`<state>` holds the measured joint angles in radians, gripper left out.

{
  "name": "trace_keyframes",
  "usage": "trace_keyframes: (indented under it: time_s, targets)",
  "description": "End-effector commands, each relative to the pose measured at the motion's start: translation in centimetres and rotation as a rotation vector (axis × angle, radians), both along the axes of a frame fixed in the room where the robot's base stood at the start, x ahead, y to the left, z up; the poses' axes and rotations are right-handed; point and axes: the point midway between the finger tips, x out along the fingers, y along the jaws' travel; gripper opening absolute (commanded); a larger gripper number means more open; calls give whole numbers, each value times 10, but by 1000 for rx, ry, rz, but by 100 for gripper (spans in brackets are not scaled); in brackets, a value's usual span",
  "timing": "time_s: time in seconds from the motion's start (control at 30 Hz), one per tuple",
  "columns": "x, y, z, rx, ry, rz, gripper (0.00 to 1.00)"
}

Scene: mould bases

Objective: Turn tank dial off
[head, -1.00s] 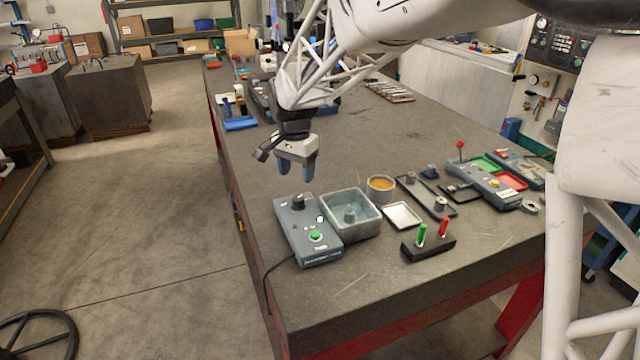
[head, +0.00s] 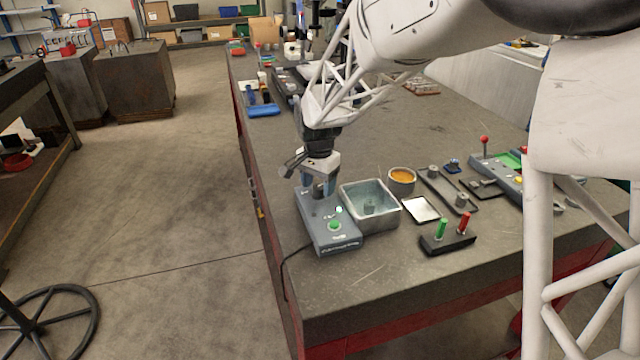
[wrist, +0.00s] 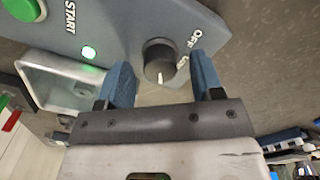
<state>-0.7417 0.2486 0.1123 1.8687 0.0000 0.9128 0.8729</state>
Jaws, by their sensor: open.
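The tank dial, a black knob (wrist: 160,62) with a white mark, sits on the grey-blue control box (head: 340,238) beside "OFF" lettering. In the head view the gripper hides the dial. A tank (head: 388,222) stands right of the box.
A black block (head: 447,243) with green and red pegs, a pale plate (head: 420,209) and an orange-filled cup (head: 402,181) are to the right. A cable (head: 290,258) runs from the box. The table's front area is bare.

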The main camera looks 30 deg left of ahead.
Motion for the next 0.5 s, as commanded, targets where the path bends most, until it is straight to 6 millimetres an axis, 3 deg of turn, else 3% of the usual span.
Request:
trace_keyframes:
  time_s: [0.37, 0.5]
  targets:
    - [0, 0, -4, 1, -1, 0, 60]
    - [0, 0, -4, 1, 0, 0, 42]
